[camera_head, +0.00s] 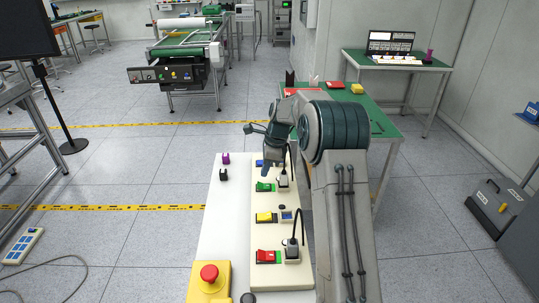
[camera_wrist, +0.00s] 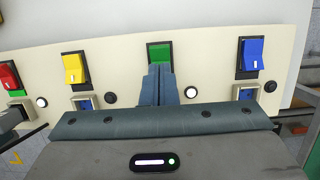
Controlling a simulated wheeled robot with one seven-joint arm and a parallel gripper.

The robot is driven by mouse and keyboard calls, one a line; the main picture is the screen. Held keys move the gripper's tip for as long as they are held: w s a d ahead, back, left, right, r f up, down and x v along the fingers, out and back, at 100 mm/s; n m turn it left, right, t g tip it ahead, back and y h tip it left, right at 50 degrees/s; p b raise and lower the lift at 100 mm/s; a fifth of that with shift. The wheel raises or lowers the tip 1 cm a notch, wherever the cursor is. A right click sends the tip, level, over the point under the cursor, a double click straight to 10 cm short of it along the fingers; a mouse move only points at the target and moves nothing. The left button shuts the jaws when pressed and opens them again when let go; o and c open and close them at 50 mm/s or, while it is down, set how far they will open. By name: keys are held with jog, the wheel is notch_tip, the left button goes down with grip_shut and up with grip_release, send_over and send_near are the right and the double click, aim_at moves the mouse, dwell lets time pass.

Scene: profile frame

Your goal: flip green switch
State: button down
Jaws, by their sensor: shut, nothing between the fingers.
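The green switch (camera_wrist: 160,54) sits in a dark frame on the cream panel (camera_wrist: 208,46), between the yellow and blue switches. In the wrist view my gripper (camera_wrist: 159,68) is shut, its two blue-grey fingers together just in front of the green switch and covering its lower part. I cannot tell whether the fingertips touch it. In the head view the green switch (camera_head: 264,187) shows on the panel, just below my gripper (camera_head: 266,170) in the picture. The gripper holds nothing.
The panel also bears a yellow switch (camera_wrist: 75,67), a blue switch (camera_wrist: 251,57) and a red switch (camera_wrist: 9,77), with sockets and round buttons. Plugs with black cables (camera_head: 293,250) stand up from the panel. A red emergency button (camera_head: 209,274) is at the near end.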

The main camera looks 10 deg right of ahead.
aim_at(261, 185)
jog(key=shift+p+x, duration=0.3)
jog(key=shift+x, duration=1.75)
jog(key=shift+a+f+h, duration=0.3)
jog(key=shift+h, duration=0.3)
jog(key=shift+f, duration=0.15)
jog(key=shift+s+d, duration=0.1)
jog(key=shift+d, duration=0.05)
